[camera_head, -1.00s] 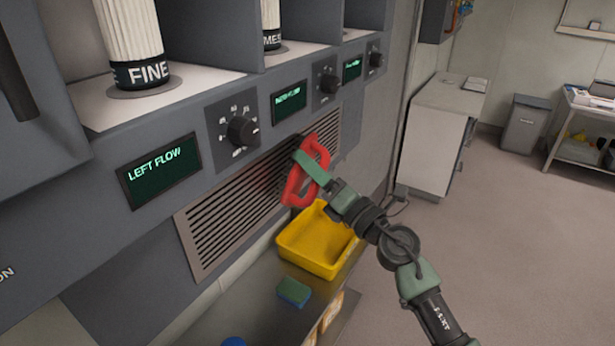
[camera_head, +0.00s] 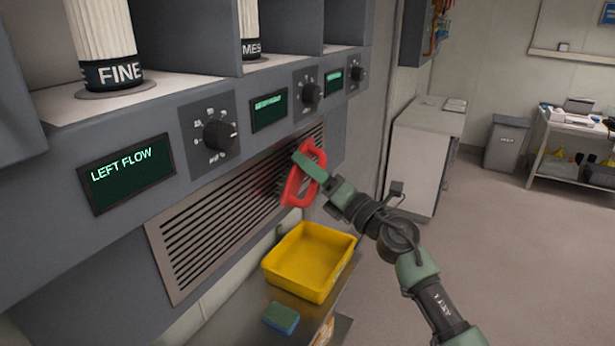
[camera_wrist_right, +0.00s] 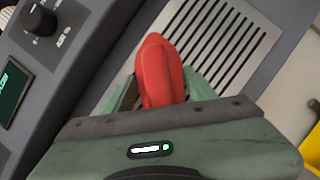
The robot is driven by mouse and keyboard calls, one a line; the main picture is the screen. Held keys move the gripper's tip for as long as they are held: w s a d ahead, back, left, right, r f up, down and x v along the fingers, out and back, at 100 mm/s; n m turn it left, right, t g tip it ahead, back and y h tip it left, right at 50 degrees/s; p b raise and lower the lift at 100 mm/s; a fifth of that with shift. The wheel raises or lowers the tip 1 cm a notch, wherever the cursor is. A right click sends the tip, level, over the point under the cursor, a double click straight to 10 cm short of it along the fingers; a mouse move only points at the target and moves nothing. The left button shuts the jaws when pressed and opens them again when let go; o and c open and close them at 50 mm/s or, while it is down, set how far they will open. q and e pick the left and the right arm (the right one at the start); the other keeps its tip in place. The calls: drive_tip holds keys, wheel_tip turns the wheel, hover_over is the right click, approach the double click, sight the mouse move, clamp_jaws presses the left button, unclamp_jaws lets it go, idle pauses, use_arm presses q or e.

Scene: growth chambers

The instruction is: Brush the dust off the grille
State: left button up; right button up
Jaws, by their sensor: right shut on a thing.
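The grille (camera_head: 205,232) is a long slatted metal panel low on the grey chamber front; it also shows in the right wrist view (camera_wrist_right: 250,42). My right gripper (camera_head: 308,166) is shut on a red tool with a looped handle (camera_head: 292,190), held at the grille's far right part. The red tool also shows between the fingers in the right wrist view (camera_wrist_right: 160,68). Its working side is hidden, and I cannot tell whether it touches the slats. Dust on the slats is not clear to make out. My left gripper is not in view.
A yellow tray (camera_head: 310,262) stands below the grille on a narrow shelf, with a blue and green sponge (camera_head: 281,318) nearer. Knobs (camera_head: 219,135) and displays (camera_head: 127,172) line the panel above the grille.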

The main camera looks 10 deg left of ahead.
drive_tip(key=s+p, duration=0.1)
drive_tip(key=s+a+p, duration=0.1)
drive_tip(key=p, duration=0.1)
drive_tip(key=shift+s+r, duration=0.15)
drive_tip(key=shift+s+a+p, duration=0.3)
drive_tip(key=shift+s+p, duration=0.5)
drive_tip(key=shift+s, duration=0.1)
drive_tip(key=shift+s+a+p, duration=0.35)
drive_tip(key=shift+s+p, duration=0.45)
drive_tip(key=shift+p, duration=0.05)
drive_tip(key=shift+s+a+p, duration=0.25)
drive_tip(key=shift+s+p, duration=0.1)
drive_tip(key=shift+s, duration=0.4)
drive_tip(key=shift+s+a+p, duration=0.25)
drive_tip(key=shift+s+p, duration=0.35)
drive_tip(key=shift+s+a+p, duration=0.2)
drive_tip(key=shift+s+p, duration=0.05)
drive_tip(key=shift+s, duration=0.3)
drive_tip(key=shift+s+a+p, duration=0.15)
drive_tip(key=shift+s+p, duration=0.1)
drive_tip(key=shift+s, duration=0.3)
drive_tip(key=shift+s+a+p, duration=0.3)
drive_tip(key=shift+s+p, duration=0.35)
drive_tip(key=shift+s, duration=0.3)
drive_tip(key=shift+s+a, duration=0.25)
drive_tip(key=shift+s, duration=0.45)
drive_tip(key=shift+s+a+p, duration=0.2)
drive_tip(key=shift+s+p, duration=0.35)
drive_tip(key=shift+s+a, duration=0.3)
drive_tip(key=shift+s, duration=0.6)
